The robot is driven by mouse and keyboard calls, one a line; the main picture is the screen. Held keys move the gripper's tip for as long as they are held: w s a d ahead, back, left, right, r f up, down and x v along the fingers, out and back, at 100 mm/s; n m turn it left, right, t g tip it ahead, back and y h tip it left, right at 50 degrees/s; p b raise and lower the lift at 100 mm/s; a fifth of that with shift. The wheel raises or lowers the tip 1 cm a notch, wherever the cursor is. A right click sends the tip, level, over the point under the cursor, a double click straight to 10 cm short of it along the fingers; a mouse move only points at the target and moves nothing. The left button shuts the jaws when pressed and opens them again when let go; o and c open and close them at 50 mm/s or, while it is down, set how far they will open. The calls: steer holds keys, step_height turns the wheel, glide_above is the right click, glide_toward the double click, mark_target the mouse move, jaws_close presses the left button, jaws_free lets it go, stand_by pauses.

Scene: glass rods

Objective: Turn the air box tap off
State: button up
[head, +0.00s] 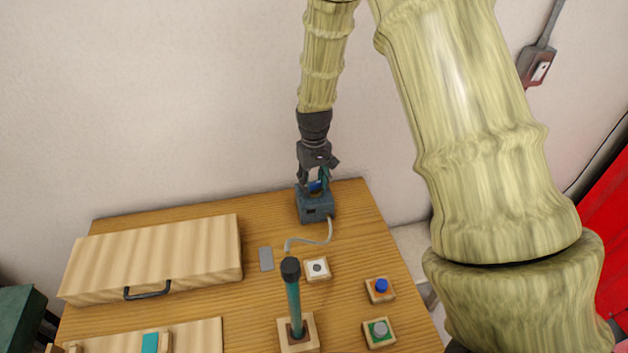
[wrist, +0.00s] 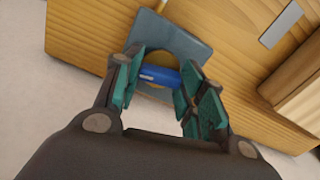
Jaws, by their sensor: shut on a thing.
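The air box (head: 314,206) is a small blue-grey block at the back right of the wooden table, with a pale hose running from it. It also shows in the wrist view (wrist: 185,42). Its tap (wrist: 158,75) is a blue bar on the face of the box towards my gripper. In the head view the tap (head: 315,186) is a small blue patch, mostly hidden by my fingers. My gripper (wrist: 158,82) reaches down over the box from above. Its teal-padded fingers stand on both sides of the blue tap, shut on its ends.
A pale wooden case (head: 155,258) with a black handle lies at the left. A wall is close behind the table.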

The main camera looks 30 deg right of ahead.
mark_target(314, 183)
steer(key=shift+w+d+r+m, duration=0.1)
steer(key=shift+w+r+m, duration=0.1)
steer(key=shift+m, duration=0.9)
steer(key=o, duration=1)
steer(key=shift+s+f, duration=0.1)
steer(key=shift+s, duration=0.05)
step_height(314, 183, up, 12)
